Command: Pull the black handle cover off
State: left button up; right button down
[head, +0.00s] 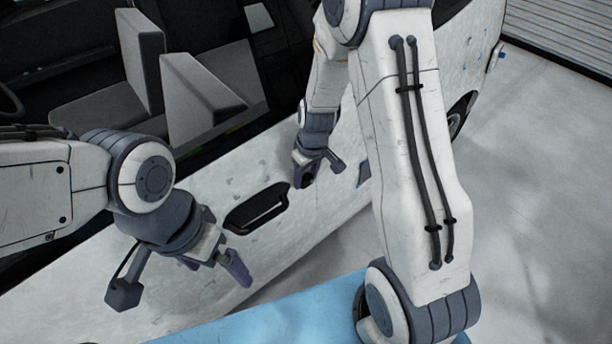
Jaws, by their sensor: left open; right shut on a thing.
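The black door handle (257,208) sits in the white car door, its long body in full view. My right gripper (304,182) is at the door surface just right of the handle's right end. It is shut on a small dark piece, which seems to be the black handle cover; the fingers hide most of it. I cannot tell whether the piece is clear of the door. My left gripper (238,270) is open and empty, below and left of the handle, in front of the lower door.
The white car door (150,275) runs diagonally across the view. Above it is an open window with grey seats (207,100) inside. A light blue flat surface (270,323) lies at the bottom. Bare grey floor (540,200) is at the right.

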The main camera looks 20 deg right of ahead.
pick_arm(q)
jog(key=shift+f, duration=0.25)
pick_arm(e)
jog(key=shift+s+d+r, duration=0.1)
jog(key=shift+s+d, duration=0.15)
jog(key=shift+s, duration=0.35)
pick_arm(q)
jog(key=shift+f+b, duration=1.3)
jog(key=shift+b, duration=0.2)
pick_arm(e)
jog(key=s+d+r, duration=0.1)
jog(key=s+d, duration=0.1)
jog(key=s, duration=0.4)
jog(key=shift+s+d, duration=0.15)
jog(key=shift+s, duration=0.05)
jog(key=shift+r, duration=0.1)
notch_tip(320, 180, down, 8)
jog(key=w+a+m, duration=0.1)
jog(key=a+m, duration=0.1)
jog(key=m, duration=0.2)
jog(key=shift+w+a+h, duration=0.25)
jog(key=shift+h, duration=0.05)
pick_arm(q)
jog(key=shift+c, duration=0.3)
